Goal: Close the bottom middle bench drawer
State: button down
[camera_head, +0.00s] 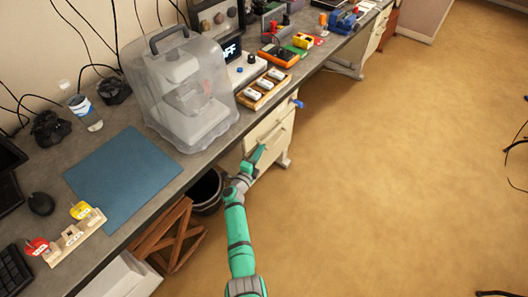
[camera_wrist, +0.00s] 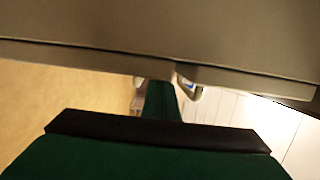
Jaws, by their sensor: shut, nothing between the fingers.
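Under the bench is a cream drawer unit (camera_head: 268,126) with at least two drawer fronts facing the floor area. A lower front (camera_head: 275,143) shows just beyond my gripper; I cannot tell how far it stands out. My gripper (camera_head: 259,151) is shut and empty, close in front of the lower part of this unit. In the wrist view, my gripper (camera_wrist: 162,88) points at a pale handle-like part (camera_wrist: 190,92), and a broad grey-brown surface (camera_wrist: 150,45) fills the top. I cannot tell whether the fingers touch anything.
The bench top (camera_head: 160,190) carries a covered machine (camera_head: 180,90), a blue mat (camera_head: 125,178) and a tray of white items (camera_head: 265,88). A dark bin (camera_head: 207,190) and a wooden crate (camera_head: 168,235) stand below. The brown floor (camera_head: 400,180) at right is open.

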jog(key=shift+w+a, duration=0.1)
jog(key=shift+a, duration=0.45)
jog(key=shift+d, duration=0.15)
jog(key=s, duration=1.2)
jog(key=s+d+r+n+t+y, duration=0.1)
jog(key=s+d+r+n+y, duration=0.3)
jog(key=s, duration=0.7)
jog(key=s+d+f+n+t, duration=0.1)
jog(key=s+n+t, duration=0.1)
jog(key=s+n, duration=0.7)
jog(key=s+a+r+n+g+y, duration=0.1)
jog(key=s+r+n, duration=0.4)
jog(key=s, duration=0.8)
jog(key=s+a+r+n+g+y, duration=0.1)
jog(key=s+r+n+g+y, duration=0.1)
jog(key=s+r, duration=0.7)
jog(key=s+n+g, duration=0.1)
jog(key=s+n, duration=0.1)
jog(key=s, duration=0.2)
jog(key=shift+s+n, duration=0.35)
jog(key=shift+n, duration=0.05)
